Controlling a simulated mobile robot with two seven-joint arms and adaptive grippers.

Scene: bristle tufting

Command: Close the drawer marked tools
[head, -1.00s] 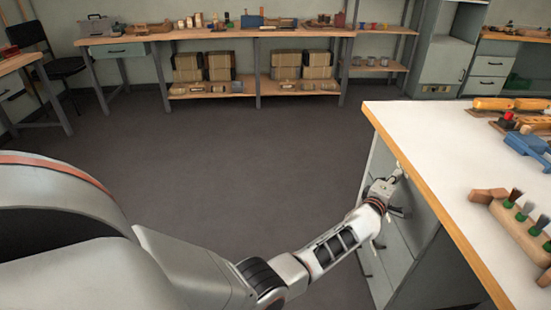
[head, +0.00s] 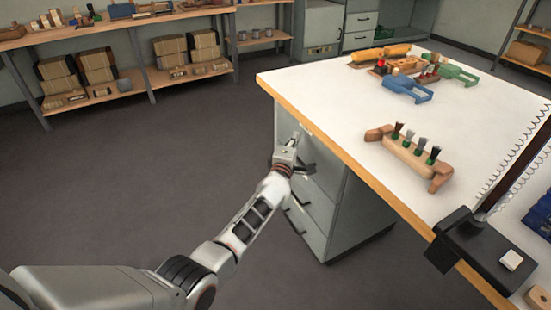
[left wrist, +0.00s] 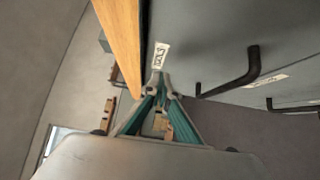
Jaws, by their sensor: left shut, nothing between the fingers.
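A grey drawer cabinet (head: 322,200) stands under the white-topped bench, with dark bar handles on its fronts. My left gripper (head: 296,139) is shut and empty, with its tips at the top drawer front just below the bench edge. In the left wrist view the left gripper (left wrist: 160,76) points at a small white label (left wrist: 161,56) on that drawer front; its lettering is too small to read surely. A dark handle (left wrist: 235,80) lies to the right of the tips, apart from them. The top drawer looks nearly flush, but any small gap is hard to tell. My right gripper is out of view.
The bench top (head: 330,95) carries a wooden brush block (head: 412,158) with several tufts, a blue clamp-like tool (head: 405,88) and a black stand (head: 485,250). Open grey floor (head: 130,180) lies left of the cabinet. A shelved workbench (head: 110,35) stands at the back.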

